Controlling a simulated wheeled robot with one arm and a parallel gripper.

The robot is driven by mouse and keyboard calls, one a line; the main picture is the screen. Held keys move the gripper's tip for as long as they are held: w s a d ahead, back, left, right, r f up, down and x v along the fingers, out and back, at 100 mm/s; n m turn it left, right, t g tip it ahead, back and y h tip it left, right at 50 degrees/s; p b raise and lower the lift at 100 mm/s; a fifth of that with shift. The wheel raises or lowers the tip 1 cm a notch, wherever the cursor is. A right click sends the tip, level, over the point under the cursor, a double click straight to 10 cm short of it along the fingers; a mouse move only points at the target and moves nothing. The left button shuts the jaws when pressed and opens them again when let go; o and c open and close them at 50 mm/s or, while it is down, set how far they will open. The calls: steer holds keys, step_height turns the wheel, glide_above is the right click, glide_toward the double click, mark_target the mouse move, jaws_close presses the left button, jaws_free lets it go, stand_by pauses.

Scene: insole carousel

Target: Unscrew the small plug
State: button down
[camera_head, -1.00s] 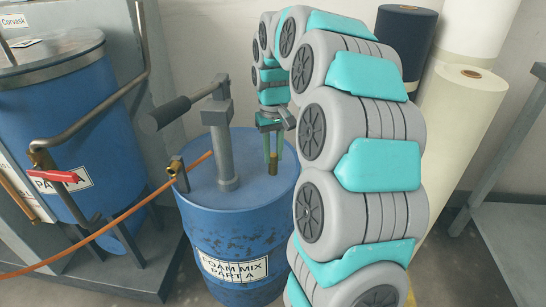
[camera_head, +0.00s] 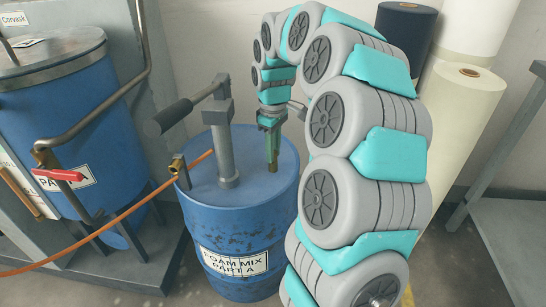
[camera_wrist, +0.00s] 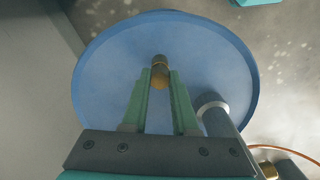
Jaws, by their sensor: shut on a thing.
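The small plug (camera_wrist: 160,72) is a brass-coloured, narrow upright piece on the blue lid of the drum marked "FOAM MIX PART A" (camera_head: 245,200). My gripper (camera_head: 273,160) points down at the lid, right of the pump. In the wrist view its green fingers (camera_wrist: 161,80) are shut on the plug from both sides. In the head view the fingers hide most of the plug. I cannot tell how far it is screwed in.
A grey hand pump (camera_head: 223,145) with a dark handle stands on the lid, left of my gripper. A larger blue tank (camera_head: 70,120) stands left; pale rolls (camera_head: 465,110) stand right.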

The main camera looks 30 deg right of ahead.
steer(key=n, duration=0.5)
steer(key=shift+n, duration=0.6)
steer(key=n, duration=0.4)
steer(key=shift+n, duration=0.4)
steer(key=c, duration=0.6)
jaws_free()
steer(key=shift+c, duration=0.2)
steer(key=shift+c, duration=0.2)
